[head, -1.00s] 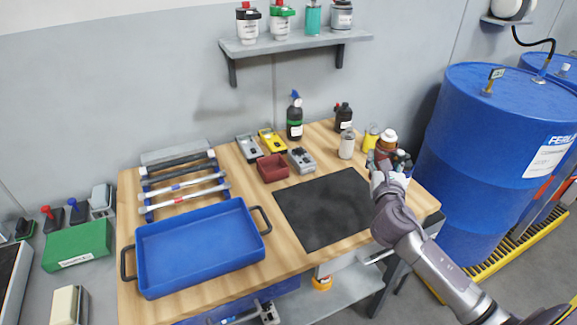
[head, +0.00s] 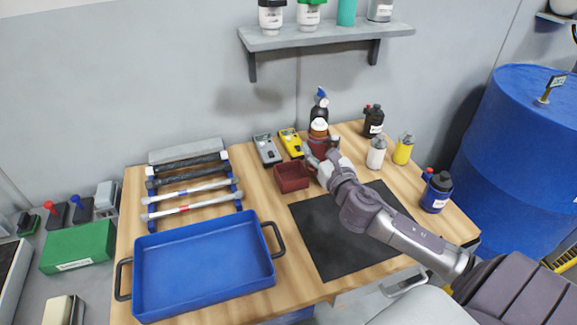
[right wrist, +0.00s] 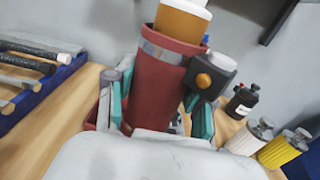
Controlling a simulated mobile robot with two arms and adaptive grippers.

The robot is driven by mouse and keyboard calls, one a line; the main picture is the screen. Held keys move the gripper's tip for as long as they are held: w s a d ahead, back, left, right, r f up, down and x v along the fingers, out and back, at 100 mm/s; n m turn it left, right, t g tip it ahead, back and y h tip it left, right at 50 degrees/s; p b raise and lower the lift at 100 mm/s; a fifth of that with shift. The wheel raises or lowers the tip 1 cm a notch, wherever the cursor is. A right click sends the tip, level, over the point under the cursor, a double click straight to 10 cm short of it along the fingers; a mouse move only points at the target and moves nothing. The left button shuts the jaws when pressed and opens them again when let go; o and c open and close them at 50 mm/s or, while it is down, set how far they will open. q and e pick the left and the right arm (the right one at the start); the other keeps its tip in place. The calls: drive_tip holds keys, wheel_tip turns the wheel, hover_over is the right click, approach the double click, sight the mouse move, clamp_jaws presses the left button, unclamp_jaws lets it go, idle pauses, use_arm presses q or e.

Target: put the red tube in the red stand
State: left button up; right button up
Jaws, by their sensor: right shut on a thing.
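My right gripper (head: 324,166) is shut on a red tube-shaped container (right wrist: 165,92) with a grey band, an amber upper part and a pale top. The gripper fingers flank it in the right wrist view (right wrist: 158,108), where it leans slightly. It also shows in the head view (head: 318,139), just right of a small open red box (head: 292,176) on the table. That box is the only red stand-like holder I can make out. The hand hides the container's lower end, so I cannot tell if it touches the table. My left gripper is out of view.
A blue tray (head: 205,268) and a rack of bars (head: 190,190) fill the table's left side. A yellow meter (head: 291,143) and a dark spray bottle (head: 320,106) stand behind. Several bottles stand at right. The black mat (head: 335,240) is mostly bare under my arm.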

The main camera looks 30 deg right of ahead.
drive_tip(key=shift+w+a+f+b, duration=0.3)
drive_tip(key=shift+w+a+f, duration=0.25)
drive_tip(key=shift+w+f, duration=0.75)
drive_tip(key=shift+w+a+f+b, duration=0.25)
drive_tip(key=shift+w+a+f, duration=0.25)
drive_tip(key=shift+w+f, duration=0.8)
drive_tip(key=shift+w+a+f+b, duration=0.3)
drive_tip(key=shift+w+a+f, duration=0.45)
drive_tip(key=shift+f, duration=0.9)
drive_tip(key=shift+w+d, duration=0.1)
drive_tip(key=shift+d, duration=0.1)
drive_tip(key=shift+f, duration=0.15)
drive_tip(key=o, duration=1.3)
drive_tip(key=shift+c, duration=0.2)
